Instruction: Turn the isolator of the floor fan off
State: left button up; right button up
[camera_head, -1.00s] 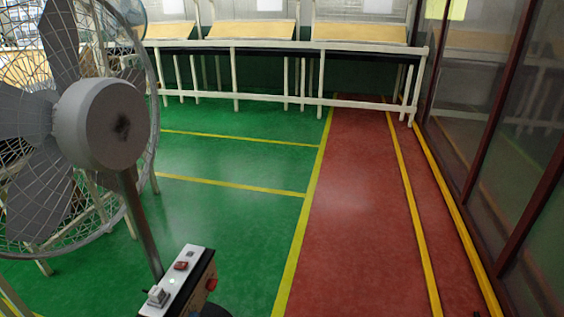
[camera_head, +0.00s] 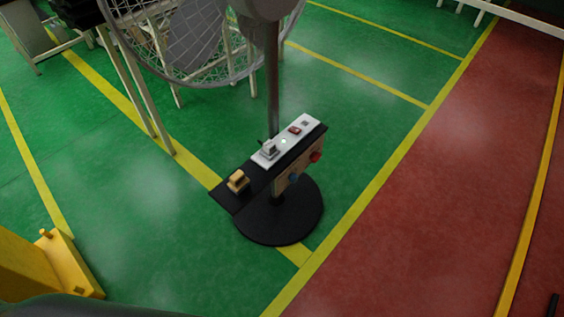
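The floor fan's grey pole (camera_head: 273,85) rises from a round black base (camera_head: 285,222) in the middle of the head view. Its control box carries a white top panel (camera_head: 297,133). On the panel are a grey block-shaped switch (camera_head: 269,150), a red switch (camera_head: 295,130) and a small lit white spot. The box's side has a red knob (camera_head: 316,157) and a blue knob (camera_head: 294,177). A yellow block (camera_head: 238,181) sits on a black plate at the left end. I cannot tell which control is the isolator or its setting. Neither gripper is clearly visible.
The wire fan cage (camera_head: 215,60) hangs above and behind the box. A yellow structure (camera_head: 62,265) stands at the lower left. Green floor around the base and the red lane (camera_head: 430,220) to the right are clear. A small dark piece shows at the bottom right.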

aim_at(315, 156)
jog(key=l+z, duration=0.1)
jog(key=l, duration=0.3)
jog(key=i+l+z, duration=0.1)
jog(key=l, duration=0.3)
jog(key=i+l, duration=0.15)
jog(key=l, duration=0.25)
jog(key=i+l+z, duration=0.15)
jog(key=l, duration=0.2)
jog(key=l+z, duration=0.1)
jog(key=l, duration=0.3)
jog(key=i, duration=0.05)
